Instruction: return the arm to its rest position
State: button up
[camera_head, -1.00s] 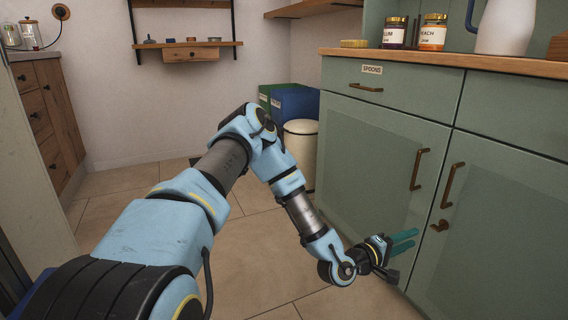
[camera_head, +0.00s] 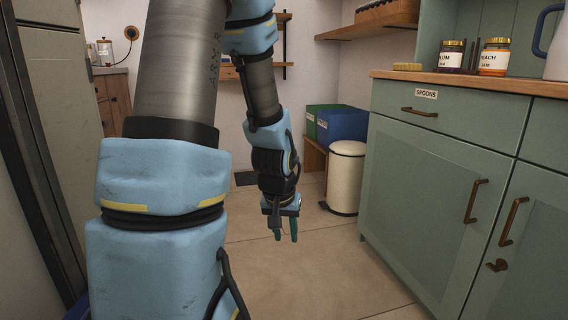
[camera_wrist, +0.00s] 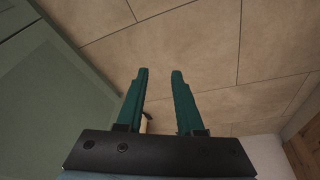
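My gripper (camera_head: 286,238) hangs with its green fingers pointing down, in front of the tiled floor (camera_head: 330,270) and left of the green cabinet. In the wrist view my gripper (camera_wrist: 160,75) shows its two green fingers apart with nothing between them, only floor tiles behind. My arm is folded, with its upper links rising at the left of the head view and the forearm hanging down.
The green cabinet (camera_head: 420,185) with brass handles stands at the right, jars (camera_head: 494,57) on its wooden top. A cream bin (camera_head: 345,180) and a blue box (camera_head: 343,125) stand behind my gripper. The floor between is clear.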

jog(key=s+a+r+n+g+y, duration=0.1)
jog(key=s+a+r, duration=0.4)
jog(key=s+a, duration=0.2)
notch_tip(320, 180, up, 37)
jog(key=p, duration=3.7)
jog(key=shift+s+g, duration=0.3)
